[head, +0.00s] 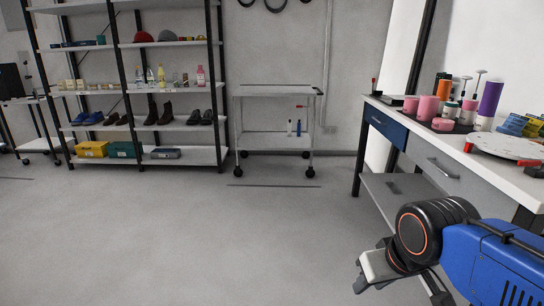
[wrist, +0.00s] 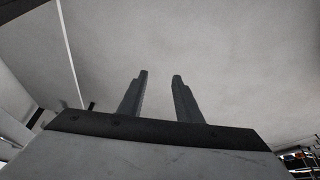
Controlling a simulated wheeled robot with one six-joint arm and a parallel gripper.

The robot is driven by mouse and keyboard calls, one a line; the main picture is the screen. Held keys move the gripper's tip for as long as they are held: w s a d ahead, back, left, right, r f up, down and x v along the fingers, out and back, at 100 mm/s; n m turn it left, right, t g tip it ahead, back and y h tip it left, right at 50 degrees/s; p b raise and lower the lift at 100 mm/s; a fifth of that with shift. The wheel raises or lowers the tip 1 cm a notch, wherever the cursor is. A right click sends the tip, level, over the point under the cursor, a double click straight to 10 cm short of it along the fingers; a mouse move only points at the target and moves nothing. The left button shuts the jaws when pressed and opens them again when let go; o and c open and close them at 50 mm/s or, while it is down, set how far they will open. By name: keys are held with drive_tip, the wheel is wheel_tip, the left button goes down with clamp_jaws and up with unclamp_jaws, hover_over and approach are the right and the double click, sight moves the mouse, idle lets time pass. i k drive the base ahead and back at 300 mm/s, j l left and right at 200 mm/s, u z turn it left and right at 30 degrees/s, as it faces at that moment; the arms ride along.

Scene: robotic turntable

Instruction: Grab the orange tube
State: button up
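An orange tube (head: 442,86) stands upright on the workbench at the right in the head view, behind a pink cylinder that hides its lower part. My gripper (head: 366,278) is low in front of the bench, well below and apart from the tube. In the wrist view, the two dark fingers of my gripper (wrist: 159,75) stand apart with nothing between them. The tube is not visible in the wrist view.
The workbench (head: 504,170) also holds pink cylinders (head: 428,108), a purple tube (head: 490,97), and a round white turntable (head: 505,145). A shelf rack (head: 142,91) and white cart (head: 275,92) stand along the back. The middle floor is clear.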

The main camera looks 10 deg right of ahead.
sight(444, 86)
drive_tip(key=i+z, duration=0.2)
drive_tip(key=i, duration=0.25)
drive_tip(key=i+j+z, duration=0.2)
drive_tip(key=i, duration=0.2)
drive_tip(key=i+j+z, duration=0.2)
drive_tip(key=i, duration=0.25)
drive_tip(key=i+j+z, duration=0.2)
drive_tip(key=i, duration=0.2)
